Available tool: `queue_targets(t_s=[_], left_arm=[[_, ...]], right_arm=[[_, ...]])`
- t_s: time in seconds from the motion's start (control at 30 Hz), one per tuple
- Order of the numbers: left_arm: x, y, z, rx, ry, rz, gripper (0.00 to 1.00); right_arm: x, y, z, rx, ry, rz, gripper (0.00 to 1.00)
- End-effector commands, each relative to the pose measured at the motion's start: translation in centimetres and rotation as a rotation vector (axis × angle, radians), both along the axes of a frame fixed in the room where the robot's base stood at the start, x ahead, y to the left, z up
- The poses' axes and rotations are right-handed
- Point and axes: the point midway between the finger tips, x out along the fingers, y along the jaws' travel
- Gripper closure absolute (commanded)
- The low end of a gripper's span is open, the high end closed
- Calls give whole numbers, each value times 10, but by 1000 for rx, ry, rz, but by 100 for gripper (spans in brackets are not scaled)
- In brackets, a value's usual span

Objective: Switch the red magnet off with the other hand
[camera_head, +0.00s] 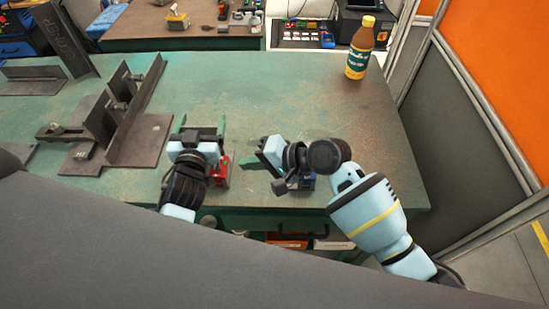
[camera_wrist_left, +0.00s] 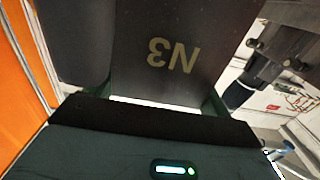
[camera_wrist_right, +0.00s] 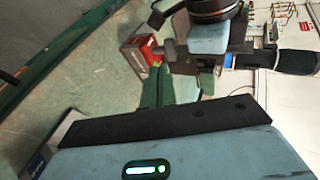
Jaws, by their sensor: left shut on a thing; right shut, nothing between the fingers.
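The red magnet (camera_head: 219,171) stands on the green bench, just right of my left gripper. It also shows in the right wrist view (camera_wrist_right: 136,54), with a small knob or switch on the side facing my right gripper. My left gripper (camera_head: 201,128) is shut on a dark plate (camera_head: 208,133); the left wrist view shows this plate (camera_wrist_left: 165,50), marked N3. My right gripper (camera_head: 247,164) is shut and empty, its green fingers (camera_wrist_right: 165,88) pointing at the red magnet. The tips are close to the knob; I cannot tell whether they touch it.
A blue magnet (camera_head: 308,182) stands partly hidden behind my right wrist near the bench's front edge. Welded steel plates (camera_head: 140,135) occupy the left of the bench. A brown bottle (camera_head: 359,50) stands at the back right. The bench middle (camera_head: 270,95) is clear.

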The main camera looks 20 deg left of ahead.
Motion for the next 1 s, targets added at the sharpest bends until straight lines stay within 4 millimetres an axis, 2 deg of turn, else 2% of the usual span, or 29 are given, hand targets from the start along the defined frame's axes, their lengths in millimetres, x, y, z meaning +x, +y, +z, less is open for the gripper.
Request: queue_targets(t_s=[0.1,0.3,0.43,0.63,0.87,1.0], left_arm=[[0,0,1,-1,-1,-1,64],[0,0,1,-1,-1,-1,64],[0,0,1,-1,-1,-1,64],[0,0,1,-1,-1,-1,64],[0,0,1,-1,-1,-1,64],[0,0,1,-1,-1,-1,64]], right_arm=[[-1,-22,12,-1,-1,0,100],[-1,-50,28,-1,0,-1,100],[-1,-60,34,0,2,-1,100],[-2,-65,37,-1,1,0,100],[-2,-64,37,0,-4,3,71],[-1,-63,36,4,-65,39,53]])
